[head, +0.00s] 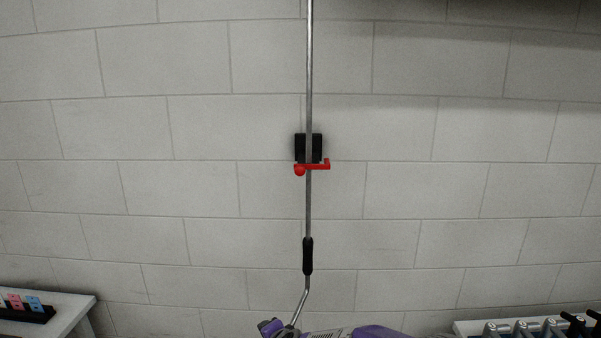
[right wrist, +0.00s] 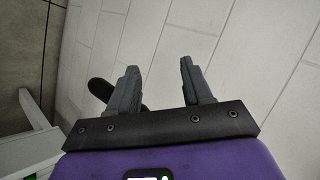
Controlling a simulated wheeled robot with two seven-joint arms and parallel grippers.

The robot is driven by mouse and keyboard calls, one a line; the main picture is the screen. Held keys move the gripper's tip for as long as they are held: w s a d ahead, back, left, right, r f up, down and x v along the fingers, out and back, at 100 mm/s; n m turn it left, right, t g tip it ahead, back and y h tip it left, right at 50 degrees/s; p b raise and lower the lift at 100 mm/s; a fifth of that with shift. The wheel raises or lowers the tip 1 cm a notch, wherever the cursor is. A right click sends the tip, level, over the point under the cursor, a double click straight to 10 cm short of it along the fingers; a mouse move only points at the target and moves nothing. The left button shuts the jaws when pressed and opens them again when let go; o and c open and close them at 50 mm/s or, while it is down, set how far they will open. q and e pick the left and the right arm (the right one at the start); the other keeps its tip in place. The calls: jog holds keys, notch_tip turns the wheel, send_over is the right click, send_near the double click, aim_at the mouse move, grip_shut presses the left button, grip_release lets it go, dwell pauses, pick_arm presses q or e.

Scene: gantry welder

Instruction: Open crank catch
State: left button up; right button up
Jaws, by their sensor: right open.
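In the head view a thin grey crank rod (head: 309,75) hangs upright against the wall, with a black grip (head: 308,256) low on it. Below the grip the rod bends to the lower left and meets the purple arm in the picture. A red catch (head: 320,166) lies across the rod at a black wall bracket (head: 301,143). My right gripper (right wrist: 157,78) is open in the right wrist view, with nothing seen between its fingers. A dark rounded piece (right wrist: 99,88) shows beside its left finger; I cannot tell what it is. My left gripper is not in view.
A pale block wall (head: 430,140) fills the background. A white table (head: 83,306) with a black holder (head: 28,315) stands lower left. Another white surface (head: 463,327) with metal and black parts (head: 550,327) is lower right. The wall around the catch is clear.

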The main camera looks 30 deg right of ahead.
jog(key=d+r+m+t+h+p, duration=0.1)
jog(key=d+r+m+t, duration=0.15)
jog(key=r, duration=0.85)
jog(key=d+r+m+t+p, duration=0.1)
jog(key=d+r+m, duration=0.15)
jog(key=r, duration=0.85)
jog(key=m+t+h+p, duration=0.2)
jog(key=m+t, duration=0.2)
jog(key=m, duration=0.2)
send_near(301, 173)
jog(key=a+x, duration=0.1)
jog(key=x, duration=0.3)
jog(key=shift+m+g, duration=0.25)
jog(key=shift+m, duration=0.05)
jog(key=x, duration=0.5)
jog(key=d+x, duration=0.1)
jog(key=x, duration=0.1)
jog(key=shift+w+d+r+p, duration=0.1)
jog(key=shift+r+p, duration=0.15)
jog(key=shift+p, duration=0.05)
jog(key=shift+c, duration=0.2)
jog(key=shift+f, duration=0.1)
grip_shut()
